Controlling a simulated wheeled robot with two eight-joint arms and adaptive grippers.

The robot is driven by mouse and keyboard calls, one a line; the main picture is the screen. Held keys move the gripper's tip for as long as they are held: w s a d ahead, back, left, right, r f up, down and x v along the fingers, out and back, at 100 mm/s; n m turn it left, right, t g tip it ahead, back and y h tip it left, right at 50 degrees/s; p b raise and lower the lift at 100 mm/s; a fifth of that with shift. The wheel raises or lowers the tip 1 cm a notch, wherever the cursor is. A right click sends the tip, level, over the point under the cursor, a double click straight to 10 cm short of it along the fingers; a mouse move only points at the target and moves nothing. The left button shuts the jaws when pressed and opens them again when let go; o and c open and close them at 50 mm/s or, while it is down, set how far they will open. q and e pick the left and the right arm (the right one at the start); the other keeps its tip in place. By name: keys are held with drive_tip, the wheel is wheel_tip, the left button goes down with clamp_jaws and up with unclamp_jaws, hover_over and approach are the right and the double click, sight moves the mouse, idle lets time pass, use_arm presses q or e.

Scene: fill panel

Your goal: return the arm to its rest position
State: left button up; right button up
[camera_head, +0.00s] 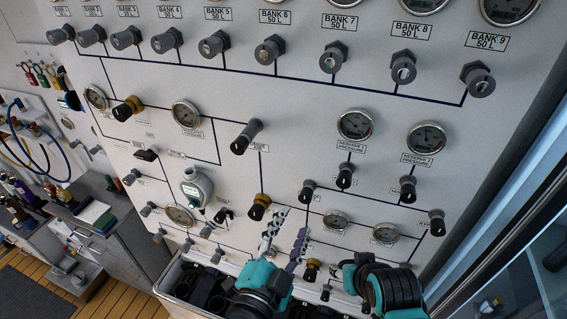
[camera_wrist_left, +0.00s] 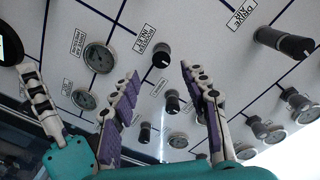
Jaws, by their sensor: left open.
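My left gripper (camera_head: 290,226) is in front of the lower middle of the fill panel (camera_head: 290,110) in the head view. Its fingers are spread apart, with purple pads and nothing between them. In the left wrist view the open fingers (camera_wrist_left: 160,72) point at the panel, with the booster inlet knob (camera_wrist_left: 161,58) behind the gap. I cannot tell the exact distance to the panel. A teal and black part of my arm (camera_head: 390,287) shows at the lower right of the head view, but no right fingers show.
The panel carries protruding black knobs, such as the drive air knob (camera_head: 246,137), and round gauges (camera_head: 355,124). An open bin of dark items (camera_head: 172,284) lies below it. A grey cabinet (camera_head: 130,245) stands left, and a glass-fronted unit (camera_head: 520,280) right.

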use_arm(q)
drive_tip(key=w+a+f+n+g+b, duration=0.1)
drive_tip(key=a+f+n+g+b, duration=0.1)
drive_tip(key=f+b, duration=1)
drive_tip(key=w+a+f+n+g+b, duration=0.1)
drive_tip(key=a+f+n+g+b, duration=0.15)
drive_tip(key=f+b, duration=1)
drive_tip(key=s+a+f+n+g+y+b, duration=0.2)
drive_tip(key=a+f+n+y+b, duration=0.1)
drive_tip(key=a+f, duration=0.5)
drive_tip(key=s+a+f+n+g+y+b, duration=0.2)
drive_tip(key=a+f+n+y+b, duration=0.2)
drive_tip(key=a+f, duration=0.5)
wheel_tip(320, 180, down, 6)
drive_tip(key=n+b, duration=0.1)
drive_tip(key=n, duration=0.1)
drive_tip(key=shift+a+r+n, duration=0.2)
drive_tip(key=shift+n, duration=0.15)
